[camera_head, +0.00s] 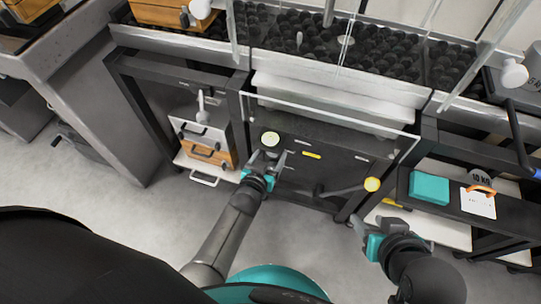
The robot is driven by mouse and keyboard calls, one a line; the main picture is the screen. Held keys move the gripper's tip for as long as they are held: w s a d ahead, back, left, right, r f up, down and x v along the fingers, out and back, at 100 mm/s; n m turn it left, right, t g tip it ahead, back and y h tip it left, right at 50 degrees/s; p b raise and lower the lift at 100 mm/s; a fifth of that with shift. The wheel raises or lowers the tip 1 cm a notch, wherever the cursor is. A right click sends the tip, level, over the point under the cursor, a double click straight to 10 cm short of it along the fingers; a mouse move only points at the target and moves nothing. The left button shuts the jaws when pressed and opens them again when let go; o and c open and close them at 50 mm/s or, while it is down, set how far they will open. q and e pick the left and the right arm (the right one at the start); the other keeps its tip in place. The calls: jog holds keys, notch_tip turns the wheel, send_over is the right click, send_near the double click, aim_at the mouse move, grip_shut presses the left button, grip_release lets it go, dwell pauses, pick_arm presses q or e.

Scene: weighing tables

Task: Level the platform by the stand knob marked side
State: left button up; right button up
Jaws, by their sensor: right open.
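The dark stand (330,158) faces me below the platform (350,88). A pale round knob (270,139) sits at the left of its front. A yellow round knob (372,184) ends a dark lever at the lower right. Small white labels and a yellow label (312,155) mark the front; their writing is too small to read. My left gripper (269,157) is just below the pale knob, its fingers apart; I cannot tell whether it touches the knob. My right gripper (373,221) is open and empty, below the yellow knob.
Many black balls (385,55) lie behind clear panels above the stand. Wooden drawers (207,150) stand in the left frame. Grey floor is open at left.

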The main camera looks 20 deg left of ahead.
dwell(0.3)
pick_arm(q)
grip_shut()
dwell(0.5)
